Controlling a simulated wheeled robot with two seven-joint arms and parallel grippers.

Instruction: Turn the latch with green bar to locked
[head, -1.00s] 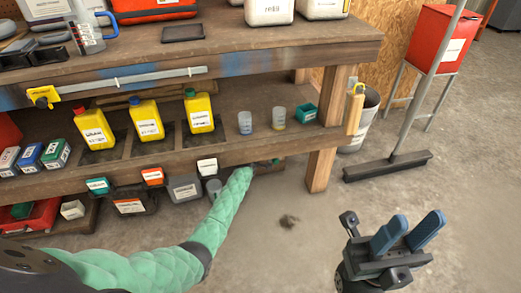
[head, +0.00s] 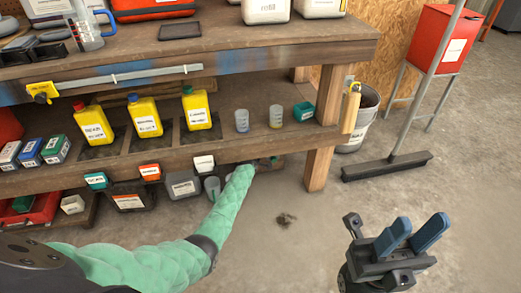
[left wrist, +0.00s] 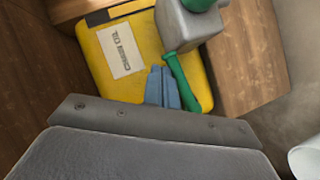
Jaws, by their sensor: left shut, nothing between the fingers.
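In the left wrist view, the latch's green bar (left wrist: 184,84) points down and slightly right from a grey block (left wrist: 188,28) that sits over a yellow plate or box (left wrist: 112,62) with a white label. My left gripper (left wrist: 160,70) is shut and empty, its blue fingertips just left of the green bar. I cannot tell if they touch it. In the head view, my left arm reaches under the lower shelf, and its gripper is mostly hidden there. My right gripper (head: 418,228) is open and empty, over bare floor at the lower right.
The wooden workbench (head: 290,48) has a lower shelf (head: 282,143) with yellow bottles (head: 145,117) and small cups above my left arm. A bench leg (head: 321,160) stands right of that arm. Open floor lies in front.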

